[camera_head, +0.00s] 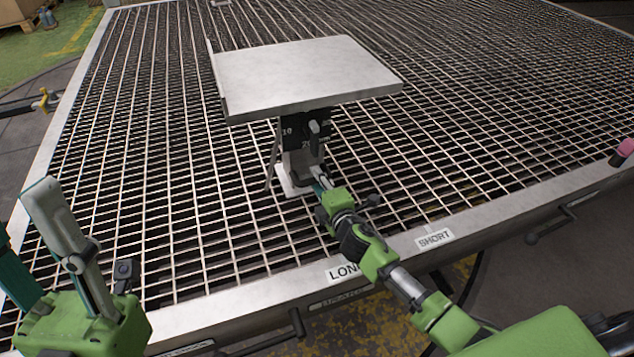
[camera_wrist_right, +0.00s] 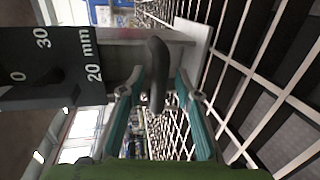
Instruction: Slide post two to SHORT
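A post (camera_head: 300,163) stands upright on the slatted grid table, under a tilted pale plate (camera_head: 305,75). No post number is readable. Its black scale block (camera_head: 294,128) shows 20 mm and 30 in the right wrist view (camera_wrist_right: 60,66). The SHORT label (camera_head: 434,238) is on the front rim, right of the partly covered LONG label (camera_head: 343,271). My right gripper (camera_head: 320,184) is at the post's lower part. In the wrist view its fingers (camera_wrist_right: 159,90) are open around a dark handle (camera_wrist_right: 158,72), with gaps on both sides. My left gripper (camera_head: 28,225) is open and empty at lower left.
The grid table (camera_head: 480,90) is mostly bare around the post. Dark handles (camera_head: 550,226) stick out from its front edge. A pink-tipped dark rod (camera_head: 622,151) is at the right edge. Crates (camera_head: 15,12) stand at the far left.

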